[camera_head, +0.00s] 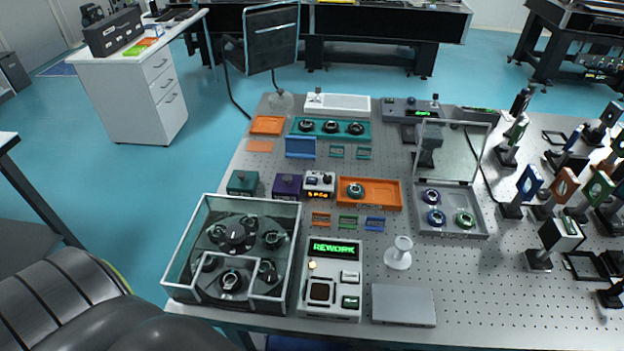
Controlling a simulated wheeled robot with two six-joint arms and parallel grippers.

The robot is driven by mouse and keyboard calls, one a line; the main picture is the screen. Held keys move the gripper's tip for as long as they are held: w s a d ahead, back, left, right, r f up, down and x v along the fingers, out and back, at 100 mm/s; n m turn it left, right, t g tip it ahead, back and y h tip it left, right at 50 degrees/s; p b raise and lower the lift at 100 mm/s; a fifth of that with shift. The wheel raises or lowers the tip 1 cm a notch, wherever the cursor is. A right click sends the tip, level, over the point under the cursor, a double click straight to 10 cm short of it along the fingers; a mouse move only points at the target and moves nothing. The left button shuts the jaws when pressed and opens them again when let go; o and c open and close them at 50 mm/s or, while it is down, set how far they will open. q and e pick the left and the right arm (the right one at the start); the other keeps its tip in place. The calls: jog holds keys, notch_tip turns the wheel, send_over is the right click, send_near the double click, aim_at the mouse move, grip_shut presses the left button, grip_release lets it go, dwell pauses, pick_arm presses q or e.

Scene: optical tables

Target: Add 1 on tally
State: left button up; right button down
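No thing in view carries a readable "tally" label. A small white box (320,181) with dark buttons or knobs on top and a lit orange display stands mid-table; its characters are too small to read surely. It sits between a purple box (287,186) and an orange tray (385,192) holding one round ringed part. In front of it stands a larger white console (314,299) with a green display reading "REWORK", a dark square panel and several buttons. Neither of my grippers shows in the head view.
A clear-walled case (178,262) with round parts stands front left. Optic mounts crowd the right side.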

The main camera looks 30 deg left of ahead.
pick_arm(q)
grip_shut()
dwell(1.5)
